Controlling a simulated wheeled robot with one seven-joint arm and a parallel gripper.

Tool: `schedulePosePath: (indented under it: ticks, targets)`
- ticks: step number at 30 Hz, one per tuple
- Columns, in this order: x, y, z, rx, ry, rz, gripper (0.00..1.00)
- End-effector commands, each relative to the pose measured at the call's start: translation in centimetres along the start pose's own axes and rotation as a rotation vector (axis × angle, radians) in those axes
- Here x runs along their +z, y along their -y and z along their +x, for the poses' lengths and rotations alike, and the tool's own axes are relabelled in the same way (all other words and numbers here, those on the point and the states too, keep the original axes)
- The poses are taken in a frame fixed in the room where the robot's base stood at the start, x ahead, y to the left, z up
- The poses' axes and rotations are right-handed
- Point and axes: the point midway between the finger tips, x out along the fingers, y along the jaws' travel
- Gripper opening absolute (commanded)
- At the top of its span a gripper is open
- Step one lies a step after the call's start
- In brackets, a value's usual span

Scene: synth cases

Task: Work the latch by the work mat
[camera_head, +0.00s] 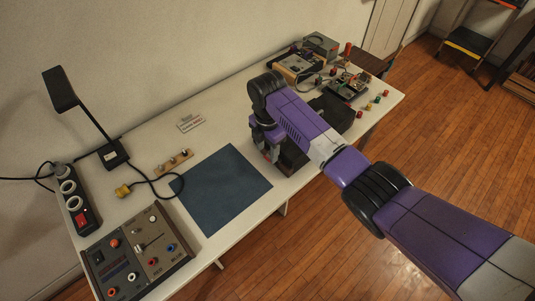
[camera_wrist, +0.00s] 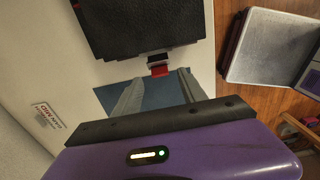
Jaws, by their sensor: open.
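A black case (camera_wrist: 145,22) with a textured top fills the upper part of the wrist view. A red latch (camera_wrist: 159,69) with a dark upper part sits at its edge facing the work mat. My gripper (camera_wrist: 160,80) is open, its two grey fingers apart with the latch seen between and just beyond their tips; I cannot tell whether they touch it. In the head view my gripper (camera_head: 271,148) is low over the table beside the case (camera_head: 292,157), and my arm hides much of the case. The blue work mat (camera_head: 222,188) lies flat to its left.
Electronics (camera_head: 350,84) and small coloured parts crowd the far right end.

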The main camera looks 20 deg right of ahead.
Motion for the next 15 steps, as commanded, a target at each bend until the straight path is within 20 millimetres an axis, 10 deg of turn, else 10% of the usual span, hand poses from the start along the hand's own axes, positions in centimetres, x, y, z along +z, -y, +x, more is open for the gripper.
schedulePosePath:
  ticks: [15]
  targets:
    - [0.0, 0.0, 3.2, 0.000, 0.001, 0.002, 0.49]
